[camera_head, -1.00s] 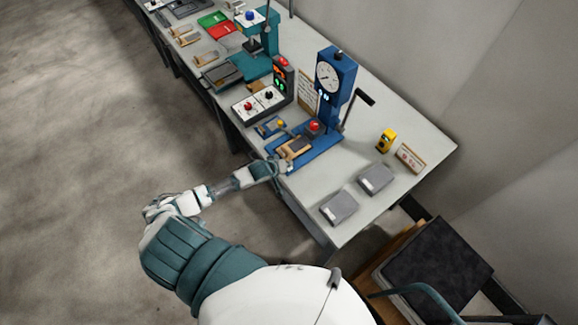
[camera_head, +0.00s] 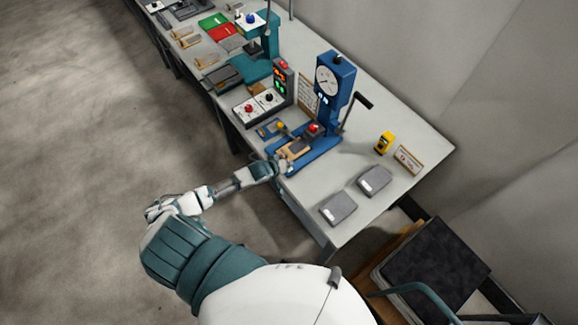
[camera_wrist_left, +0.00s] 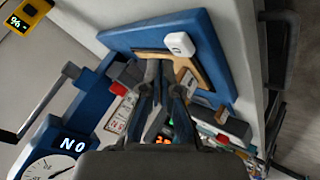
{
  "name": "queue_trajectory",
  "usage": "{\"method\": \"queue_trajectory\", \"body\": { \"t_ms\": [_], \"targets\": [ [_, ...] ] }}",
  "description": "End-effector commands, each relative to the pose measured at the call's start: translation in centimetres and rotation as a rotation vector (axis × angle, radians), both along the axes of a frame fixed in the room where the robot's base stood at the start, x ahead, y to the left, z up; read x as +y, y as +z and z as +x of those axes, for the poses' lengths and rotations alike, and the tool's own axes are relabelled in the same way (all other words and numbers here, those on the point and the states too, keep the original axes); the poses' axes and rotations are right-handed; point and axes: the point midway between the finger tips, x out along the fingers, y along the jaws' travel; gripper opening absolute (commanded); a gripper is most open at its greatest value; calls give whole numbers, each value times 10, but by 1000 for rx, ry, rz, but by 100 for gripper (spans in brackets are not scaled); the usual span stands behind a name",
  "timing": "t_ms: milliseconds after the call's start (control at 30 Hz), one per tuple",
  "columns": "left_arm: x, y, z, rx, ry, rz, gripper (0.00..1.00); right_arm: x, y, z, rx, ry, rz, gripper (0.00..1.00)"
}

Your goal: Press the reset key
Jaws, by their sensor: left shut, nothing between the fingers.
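A blue press (camera_head: 330,85) with a round dial stands on the bench, and its blue base (camera_head: 320,150) reaches toward my left gripper (camera_head: 284,165). In the left wrist view the base (camera_wrist_left: 120,40) carries a tan fixture (camera_wrist_left: 205,75) and a small white key (camera_wrist_left: 179,43); I cannot read its marking, so I cannot tell whether it is the reset key. My left gripper (camera_wrist_left: 160,75) is shut and empty, its fingertips over the fixture beside the white key. I cannot tell whether they touch anything. The lit display (camera_wrist_left: 70,145) reads "NO". My right gripper is out of view.
A red button (camera_head: 313,127) sits by the press, and a yellow button (camera_head: 281,125) on a small blue pad. A control box (camera_head: 258,103) stands behind. Two grey flat boxes (camera_head: 339,208) and a yellow device (camera_head: 384,142) lie at the right.

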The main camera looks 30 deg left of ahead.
Motion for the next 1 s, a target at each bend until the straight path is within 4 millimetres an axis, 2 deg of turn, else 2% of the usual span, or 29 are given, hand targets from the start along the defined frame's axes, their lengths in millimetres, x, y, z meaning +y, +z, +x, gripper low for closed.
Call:
{"method": "queue_trajectory", "body": {
  "t_ms": [367, 633, 1000],
  "targets": [
    [0, 3, 0, 0, 1, -1, 0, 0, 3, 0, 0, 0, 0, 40],
    [1, 30, 0, -1, 2, -1, 0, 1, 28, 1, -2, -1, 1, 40],
    [1, 49, 0, 1, 1, 1, 0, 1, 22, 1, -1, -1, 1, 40]
  ]
}}
